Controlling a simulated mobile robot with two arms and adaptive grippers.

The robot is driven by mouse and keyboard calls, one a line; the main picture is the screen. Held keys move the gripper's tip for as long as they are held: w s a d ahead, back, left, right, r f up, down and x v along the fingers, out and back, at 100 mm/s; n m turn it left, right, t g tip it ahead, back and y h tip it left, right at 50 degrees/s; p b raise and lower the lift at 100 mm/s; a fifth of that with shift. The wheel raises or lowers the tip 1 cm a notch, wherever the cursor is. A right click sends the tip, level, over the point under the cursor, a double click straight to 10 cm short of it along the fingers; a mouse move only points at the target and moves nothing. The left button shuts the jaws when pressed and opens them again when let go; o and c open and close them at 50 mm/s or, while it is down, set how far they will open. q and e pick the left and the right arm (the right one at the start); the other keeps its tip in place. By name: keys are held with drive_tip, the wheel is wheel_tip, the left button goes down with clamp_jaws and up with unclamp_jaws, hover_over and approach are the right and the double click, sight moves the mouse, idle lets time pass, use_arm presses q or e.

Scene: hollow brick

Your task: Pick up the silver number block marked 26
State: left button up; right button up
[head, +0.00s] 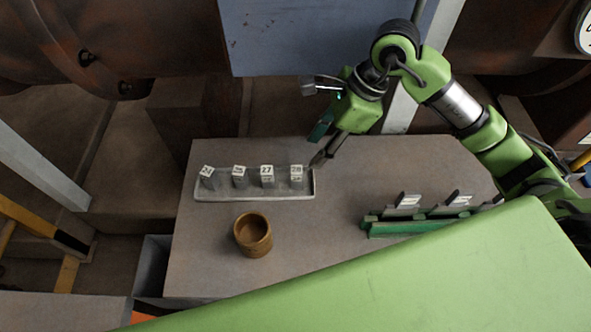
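Several silver number blocks stand in a row on a shallow grey tray (255,195) at the back left of the table. The second from the left (239,177) has a white top whose small mark looks like 26, though it is hard to read. To its right stand the block marked 27 (267,177) and the block marked 28 (296,175). The leftmost block (206,177) is turned a little. My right gripper (319,147) is above the tray's right end, with its fingers apart and nothing between them. My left gripper is not in view.
A round brown wooden cup (253,236) stands in front of the tray. A green rack (415,226) with dark upright pieces is at the right of the table (330,235). The table between cup and rack is clear. A large green surface covers the lower right.

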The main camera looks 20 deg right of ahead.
sight(297, 169)
drive_tip(key=x, duration=0.2)
drive_tip(key=p+x, duration=0.1)
drive_tip(key=x, duration=0.2)
drive_tip(key=shift+w+r, duration=0.1)
drive_tip(key=shift+w, duration=0.1)
drive_tip(key=p+x, duration=0.2)
drive_tip(key=x, duration=0.1)
drive_tip(key=shift+w+a+f, duration=0.1)
drive_tip(key=shift+a+f, duration=0.1)
drive_tip(key=shift+f, duration=0.05)
drive_tip(key=shift+w+a+f, duration=0.1)
drive_tip(key=shift+f, duration=0.4)
clamp_jaws()
